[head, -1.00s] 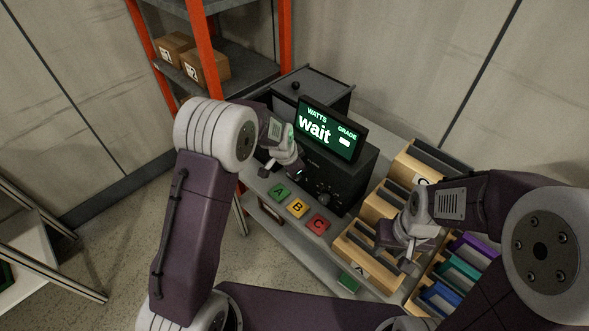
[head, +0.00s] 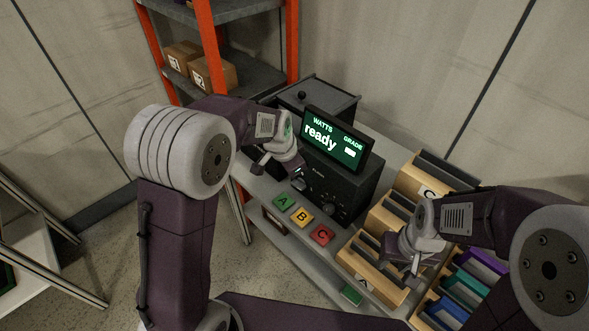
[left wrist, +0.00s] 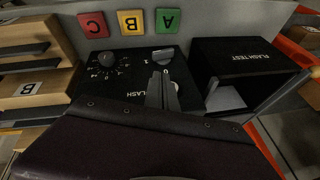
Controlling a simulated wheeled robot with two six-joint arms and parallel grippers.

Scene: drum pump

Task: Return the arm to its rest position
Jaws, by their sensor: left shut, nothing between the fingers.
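My left arm comes in from the left of the head view, and its gripper (head: 299,181) hangs in front of the black tester. In the left wrist view my left gripper (left wrist: 162,92) is shut and empty above the tester's front panel. My right gripper (head: 404,262) is over the wooden racks at the right, pointing down; whether its fingers are apart cannot be made out. The black tester (head: 340,190) has a display (head: 334,139) that reads "ready" in the head view.
Green A, yellow B and red C pads (head: 322,235) line the bench's front edge. Wooden racks (head: 385,217) and coloured bins (head: 467,283) stand at the right. An open black "flash test" box (left wrist: 240,75) sits beside the tester. An orange-post shelf (head: 211,50) holds boxes behind.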

